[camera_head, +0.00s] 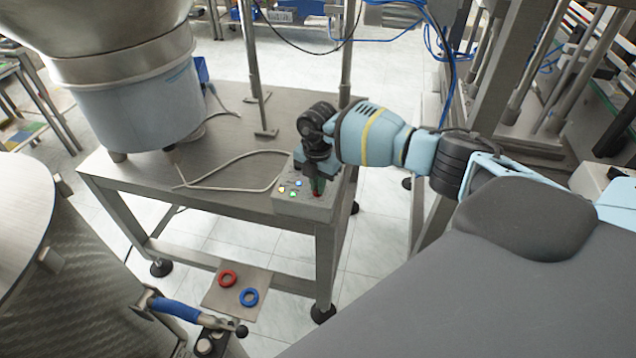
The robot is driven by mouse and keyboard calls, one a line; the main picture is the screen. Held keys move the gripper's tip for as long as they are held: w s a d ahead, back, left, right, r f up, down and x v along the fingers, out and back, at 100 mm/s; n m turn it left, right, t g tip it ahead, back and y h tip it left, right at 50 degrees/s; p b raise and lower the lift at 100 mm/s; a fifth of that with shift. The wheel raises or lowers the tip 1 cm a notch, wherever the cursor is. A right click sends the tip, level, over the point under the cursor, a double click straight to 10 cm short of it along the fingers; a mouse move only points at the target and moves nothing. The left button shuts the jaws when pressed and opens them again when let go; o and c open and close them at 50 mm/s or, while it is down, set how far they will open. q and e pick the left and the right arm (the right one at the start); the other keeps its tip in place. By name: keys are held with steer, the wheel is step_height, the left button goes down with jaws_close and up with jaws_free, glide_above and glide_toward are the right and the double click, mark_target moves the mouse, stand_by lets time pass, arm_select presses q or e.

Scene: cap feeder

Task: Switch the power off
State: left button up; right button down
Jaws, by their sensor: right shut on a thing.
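The control box (290,205) is a small grey box on the corner of the steel table. Several small lit buttons (290,188) show on the left of its top. My right gripper (316,188) points down at the right part of the box top, with its arm coming in from the right. It is shut on the power switch, which is mostly hidden by the fingers; a small red part shows at the fingertips. The switch's position cannot be made out. My left gripper is not in view.
The steel table (225,180) carries a large hopper drum (135,110) and a loose cable (230,162). A red ring (227,269) and a blue ring (249,289) lie on a low plate. A blue-handled lever (175,308) sticks out at lower left. Metal posts stand behind.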

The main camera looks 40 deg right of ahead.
steer(key=n, duration=0.4)
steer(key=shift+n, duration=0.3)
steer(key=n, duration=0.4)
steer(key=shift+n, duration=0.4)
steer(key=c, duration=1.5)
jaws_free()
step_height(320, 180, up, 6)
steer(key=shift+r+p, duration=0.2)
steer(key=shift+p, duration=0.15)
steer(key=shift+r, duration=0.75)
